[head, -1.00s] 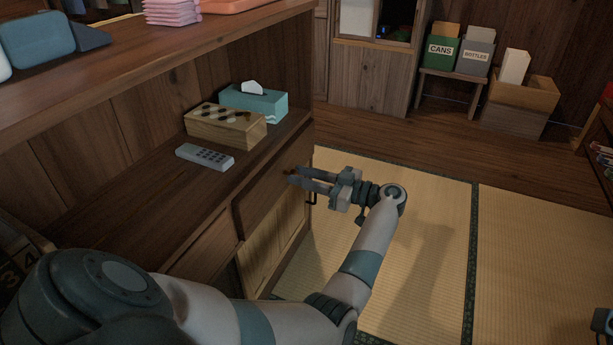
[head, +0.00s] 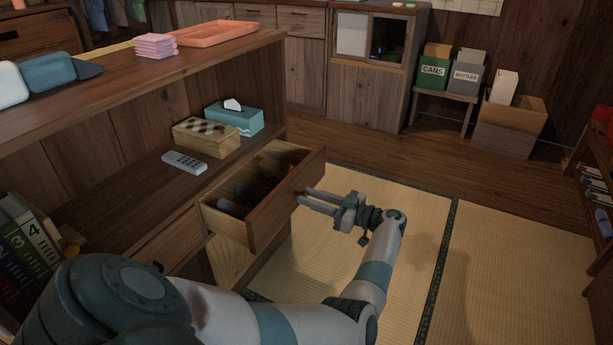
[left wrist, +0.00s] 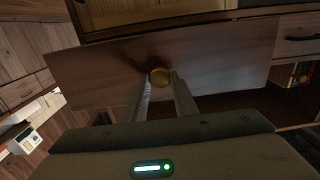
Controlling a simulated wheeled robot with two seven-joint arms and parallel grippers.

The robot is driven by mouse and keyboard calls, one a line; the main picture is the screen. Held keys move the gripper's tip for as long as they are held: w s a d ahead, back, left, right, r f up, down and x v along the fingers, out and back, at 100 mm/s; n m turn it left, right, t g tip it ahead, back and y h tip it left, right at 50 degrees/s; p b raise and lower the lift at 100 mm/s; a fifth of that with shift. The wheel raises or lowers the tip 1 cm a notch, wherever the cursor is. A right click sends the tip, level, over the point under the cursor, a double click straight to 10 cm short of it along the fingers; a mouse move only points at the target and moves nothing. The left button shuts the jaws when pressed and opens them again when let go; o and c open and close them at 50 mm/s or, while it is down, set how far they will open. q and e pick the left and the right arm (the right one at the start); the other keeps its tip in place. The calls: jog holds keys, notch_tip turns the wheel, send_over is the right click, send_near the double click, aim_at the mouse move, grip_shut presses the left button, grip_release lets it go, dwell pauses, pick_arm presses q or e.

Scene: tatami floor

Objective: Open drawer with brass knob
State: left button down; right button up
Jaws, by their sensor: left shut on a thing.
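The wooden drawer (head: 287,204) stands pulled well out of the low cabinet, and its dark interior shows in the head view. Its front fills the middle of the left wrist view (left wrist: 95,78). The round brass knob (left wrist: 159,76) is on that front, between the fingertips of my left gripper (left wrist: 161,88). The gripper is shut on the knob. In the head view, my left gripper (head: 304,197) meets the drawer front from the right, and the knob is hidden there. My right gripper is not in view.
On the cabinet shelf are a remote (head: 184,162), a checkered box (head: 206,138) and a teal tissue box (head: 236,118). Several binders (head: 30,232) stand at the left. Open tatami floor (head: 500,250) lies to the right, with a bookshelf (head: 596,175) at the right edge.

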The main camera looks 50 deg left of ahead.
pick_arm(q)
jog(key=shift+v, duration=2.7)
jog(key=c, duration=1.4)
grip_release()
jog(key=shift+c, duration=0.2)
jog(key=shift+d, duration=0.15)
